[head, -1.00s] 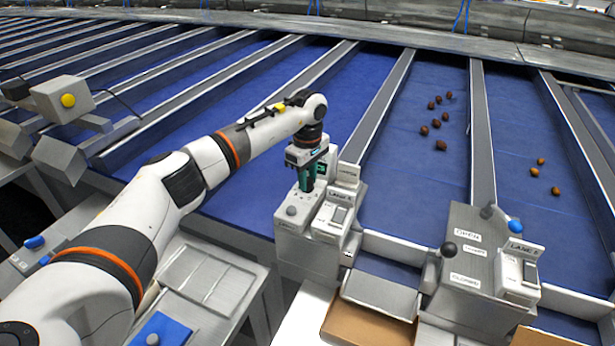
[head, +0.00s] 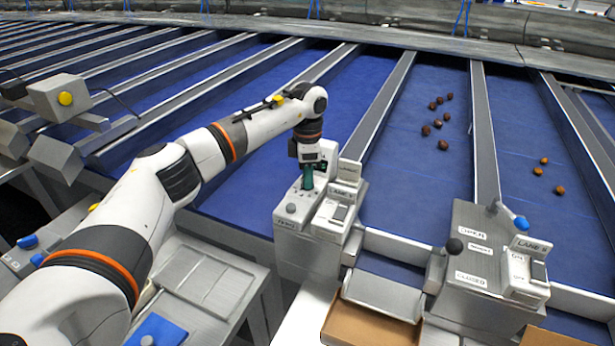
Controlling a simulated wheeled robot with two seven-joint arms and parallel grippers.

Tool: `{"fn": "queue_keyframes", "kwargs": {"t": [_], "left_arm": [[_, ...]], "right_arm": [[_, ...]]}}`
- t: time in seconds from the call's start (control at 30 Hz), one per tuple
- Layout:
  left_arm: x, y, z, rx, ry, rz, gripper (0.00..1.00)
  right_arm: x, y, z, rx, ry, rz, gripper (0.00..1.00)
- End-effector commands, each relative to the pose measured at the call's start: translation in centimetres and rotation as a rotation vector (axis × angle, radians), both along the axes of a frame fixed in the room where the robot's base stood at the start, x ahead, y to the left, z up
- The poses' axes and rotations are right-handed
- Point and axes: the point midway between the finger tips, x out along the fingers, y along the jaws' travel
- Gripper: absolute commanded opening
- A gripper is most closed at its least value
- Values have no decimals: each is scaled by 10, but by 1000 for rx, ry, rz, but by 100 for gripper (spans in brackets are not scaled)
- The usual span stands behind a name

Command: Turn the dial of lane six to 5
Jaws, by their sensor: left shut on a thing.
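A grey lane control box (head: 300,243) stands at the front end of a divider, near the middle of the head view. Its small lane label is too blurred to read surely. My left gripper (head: 307,187) points down onto the top of this box. It is shut on the dial there, which the fingers mostly hide. Small marks show on the box top around the fingers, but I cannot read the dial's setting. My right gripper is not in view.
Another lane box (head: 478,290) with a black-knobbed lever stands at right. Dates (head: 443,145) lie on blue belts. A cardboard box (head: 368,326) is in front.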

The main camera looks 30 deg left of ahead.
Motion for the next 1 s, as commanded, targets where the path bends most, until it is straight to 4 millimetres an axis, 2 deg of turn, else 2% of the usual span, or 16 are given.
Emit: {"fn": "queue_keyframes", "kwargs": {"t": [0.7,1.0], "left_arm": [[2,1,3,-1,-7,676,4],[2,1,4,-2,-7,906,4]], "right_arm": [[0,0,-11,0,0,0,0],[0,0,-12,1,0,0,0]]}}
